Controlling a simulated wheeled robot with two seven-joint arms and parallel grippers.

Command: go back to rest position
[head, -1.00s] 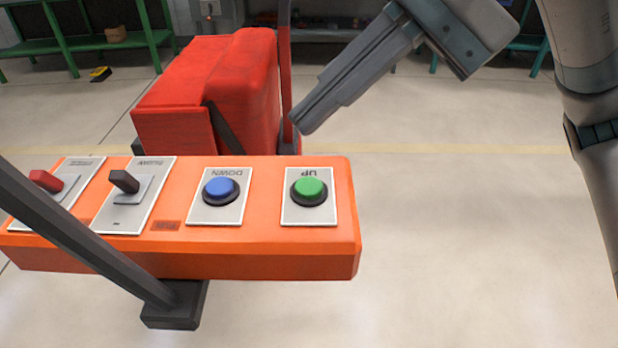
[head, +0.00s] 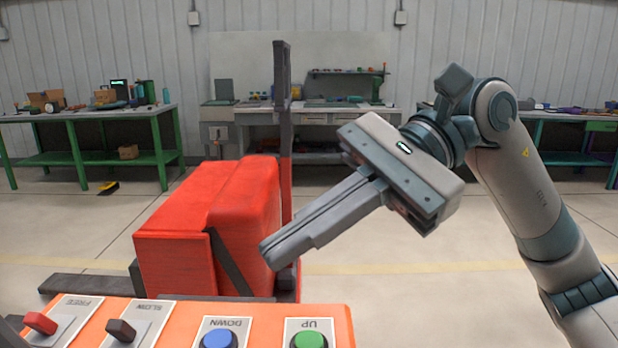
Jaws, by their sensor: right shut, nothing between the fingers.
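My right gripper (head: 268,252) is shut and empty. It hangs in the air in the middle of the head view, its fingers pointing down and left. In the picture its fingertips overlap the right side of a red machine body (head: 205,235), and the gap between them cannot be judged. The orange control panel (head: 185,315) lies lower in the picture, apart from the fingers. It has a green UP button (head: 310,338), a blue DOWN button (head: 220,340), a black lever (head: 121,330) and a red lever (head: 40,323). My left gripper is not in view.
A dark upright post (head: 284,110) rises behind the red body. A green workbench (head: 85,115) stands at the back left and a grey bench (head: 310,117) at the back centre. The floor (head: 440,290) right of the panel is clear.

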